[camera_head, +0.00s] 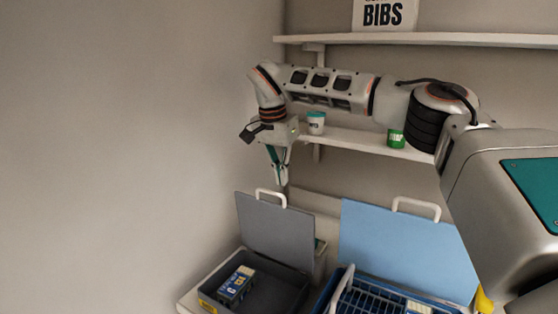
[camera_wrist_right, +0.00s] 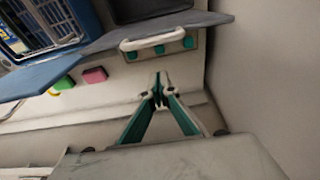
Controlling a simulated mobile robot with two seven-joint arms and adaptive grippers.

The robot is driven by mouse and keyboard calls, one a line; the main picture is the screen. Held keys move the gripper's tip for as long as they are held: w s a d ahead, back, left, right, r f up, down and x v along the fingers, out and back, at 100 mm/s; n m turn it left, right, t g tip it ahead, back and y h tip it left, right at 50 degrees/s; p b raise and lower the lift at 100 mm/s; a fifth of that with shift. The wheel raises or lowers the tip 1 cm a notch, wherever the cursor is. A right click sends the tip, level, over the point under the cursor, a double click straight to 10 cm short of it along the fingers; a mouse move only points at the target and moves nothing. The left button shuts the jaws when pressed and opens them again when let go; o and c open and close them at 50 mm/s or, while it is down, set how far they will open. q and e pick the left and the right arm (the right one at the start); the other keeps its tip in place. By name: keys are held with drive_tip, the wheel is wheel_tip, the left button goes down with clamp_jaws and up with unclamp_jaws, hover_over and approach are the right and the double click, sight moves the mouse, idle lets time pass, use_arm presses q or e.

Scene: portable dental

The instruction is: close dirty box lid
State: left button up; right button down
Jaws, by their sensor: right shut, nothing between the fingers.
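A grey box (camera_head: 291,293) stands on the counter with its grey lid (camera_head: 276,232) raised nearly upright; a white handle (camera_head: 270,194) is on the lid's top edge. No readable label shows which box is the dirty box. My right gripper (camera_head: 281,181) points down just above and behind this handle, shut and empty. In the right wrist view, the shut fingertips (camera_wrist_right: 158,92) are apart from the handle (camera_wrist_right: 155,41) and the grey lid (camera_wrist_right: 185,24). My left gripper is not in view.
A blue box (camera_head: 320,301) with a raised blue lid (camera_head: 405,243) stands to the right and holds a rack. A blue-and-white carton (camera_head: 236,285) lies in the grey box. Shelves with cups are behind my arm; a wall (camera_head: 120,150) is at left.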

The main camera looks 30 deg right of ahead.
drive_tip(key=s+a, duration=0.2)
drive_tip(key=a, duration=0.1)
drive_tip(key=shift+a+f, duration=0.1)
drive_tip(key=shift+f, duration=0.1)
drive_tip(key=shift+a, duration=0.1)
idle(0.3)
